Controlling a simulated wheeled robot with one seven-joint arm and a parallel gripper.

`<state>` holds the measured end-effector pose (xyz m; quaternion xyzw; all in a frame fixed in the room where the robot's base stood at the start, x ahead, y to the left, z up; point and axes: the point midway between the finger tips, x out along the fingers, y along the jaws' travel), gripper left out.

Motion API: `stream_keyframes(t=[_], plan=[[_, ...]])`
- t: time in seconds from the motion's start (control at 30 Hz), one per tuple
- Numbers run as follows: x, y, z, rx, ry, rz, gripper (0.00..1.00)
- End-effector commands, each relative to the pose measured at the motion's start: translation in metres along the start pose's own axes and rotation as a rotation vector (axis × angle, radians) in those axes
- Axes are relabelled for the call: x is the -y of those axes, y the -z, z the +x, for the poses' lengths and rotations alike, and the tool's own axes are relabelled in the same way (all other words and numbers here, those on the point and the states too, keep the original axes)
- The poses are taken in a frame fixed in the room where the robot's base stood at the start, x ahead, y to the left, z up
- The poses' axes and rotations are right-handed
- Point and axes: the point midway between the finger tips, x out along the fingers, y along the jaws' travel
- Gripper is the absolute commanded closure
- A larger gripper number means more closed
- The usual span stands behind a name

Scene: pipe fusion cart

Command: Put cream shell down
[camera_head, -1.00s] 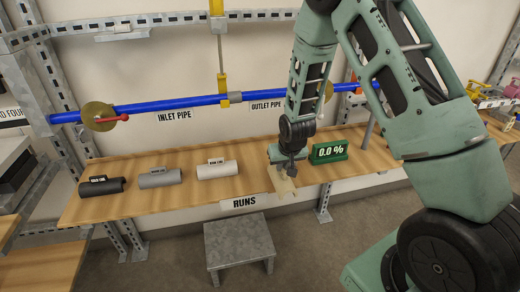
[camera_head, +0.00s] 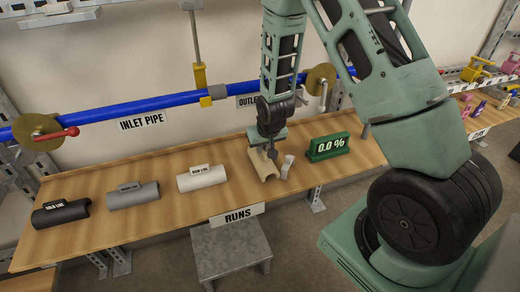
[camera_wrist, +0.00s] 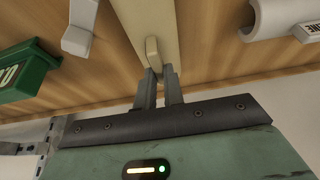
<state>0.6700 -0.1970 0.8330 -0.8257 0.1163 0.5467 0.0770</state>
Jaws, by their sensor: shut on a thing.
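The cream shell (camera_head: 262,166) is a half-round piece at the right part of the wooden bench (camera_head: 160,222), between the white shell and the green display. My gripper (camera_head: 271,152) points down over it and is shut on it. In the wrist view the fingers of my gripper (camera_wrist: 158,88) close on the small tab of the cream shell (camera_wrist: 146,22). The shell lies close over the bench top; I cannot tell whether it fully rests on it.
A white shell (camera_head: 203,178), a grey shell (camera_head: 133,195) and a black shell (camera_head: 61,212) lie in a row to the left. A small pale piece (camera_head: 287,167) and a green 0.0 % display (camera_head: 328,147) stand to the right. A blue pipe (camera_head: 160,107) runs behind.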

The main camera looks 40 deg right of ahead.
Motion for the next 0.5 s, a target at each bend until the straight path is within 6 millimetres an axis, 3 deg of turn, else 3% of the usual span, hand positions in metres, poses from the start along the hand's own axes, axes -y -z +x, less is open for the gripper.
stream_keyframes(t=[0.03, 0.43, 0.5], plan=[[-0.0004, -0.0072, 0.0092, 0.002, 0.000, 0.000, 1.00], [-0.0006, -0.0093, 0.0111, 0.000, 0.000, 0.000, 1.00], [-0.0006, -0.0087, 0.0098, 0.000, 0.000, 0.000, 0.74]])
